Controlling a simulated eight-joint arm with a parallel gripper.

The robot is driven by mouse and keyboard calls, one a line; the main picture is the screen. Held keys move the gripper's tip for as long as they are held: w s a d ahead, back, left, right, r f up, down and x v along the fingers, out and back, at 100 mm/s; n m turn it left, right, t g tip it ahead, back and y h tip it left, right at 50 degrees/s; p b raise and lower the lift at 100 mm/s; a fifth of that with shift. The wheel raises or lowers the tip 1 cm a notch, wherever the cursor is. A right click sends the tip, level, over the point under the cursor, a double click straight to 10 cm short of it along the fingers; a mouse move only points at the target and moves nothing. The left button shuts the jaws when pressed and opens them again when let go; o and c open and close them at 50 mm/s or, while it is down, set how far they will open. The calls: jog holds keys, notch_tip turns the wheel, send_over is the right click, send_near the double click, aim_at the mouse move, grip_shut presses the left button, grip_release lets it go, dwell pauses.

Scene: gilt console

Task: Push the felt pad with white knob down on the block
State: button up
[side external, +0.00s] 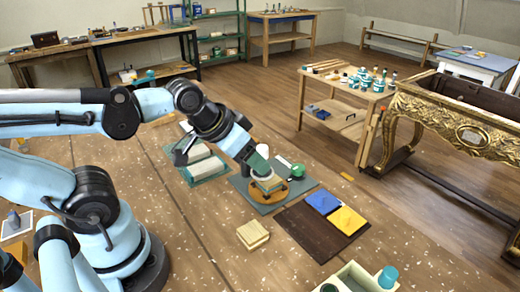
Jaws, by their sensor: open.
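My gripper (267,178) is open and points down over a dark green-grey mat (301,183). A round tan piece and pale layered pieces lie at and below the fingertips; the fingers partly cover them, and I cannot tell whether they touch. A rounded white thing (262,150), possibly the white knob, shows just behind the gripper; its lower part is hidden, so the felt pad is not clear. A pale, square wooden block (253,235) lies on the table in front of the mat, apart from my gripper.
A green-and-white item (292,168) lies at the mat's right. A dark brown board (310,237) holds a blue pad (322,202) and a yellow pad (346,220). A pale divided box (345,281) stands at the front. A green tray (210,177) with pale blocks is behind left.

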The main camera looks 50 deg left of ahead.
dwell(0.4)
jog(key=shift+w+r, duration=0.1)
jog(key=c, duration=0.5)
jog(key=shift+w+a+r+n+g, duration=0.1)
jog(key=shift+w+r+n+g, duration=0.15)
jog(key=shift+n, duration=0.25)
jog(key=shift+c, duration=1)
jog(key=n, duration=0.1)
jog(key=r+n+g, duration=0.1)
jog(key=shift+w+a+r+n, duration=0.15)
jog(key=shift+w+a+n, duration=0.05)
jog(key=shift+w+n, duration=0.2)
grip_shut()
jog(key=n+g+y, duration=0.1)
jog(key=n+g, duration=0.5)
jog(key=n, duration=0.8)
send_near(264, 148)
jog(key=shift+s+f, duration=0.2)
jog(key=shift+f, duration=0.1)
jog(key=shift+a+f, duration=0.15)
jog(key=shift+f, duration=1.6)
jog(key=shift+a+f, duration=0.15)
jog(key=shift+f, duration=1.6)
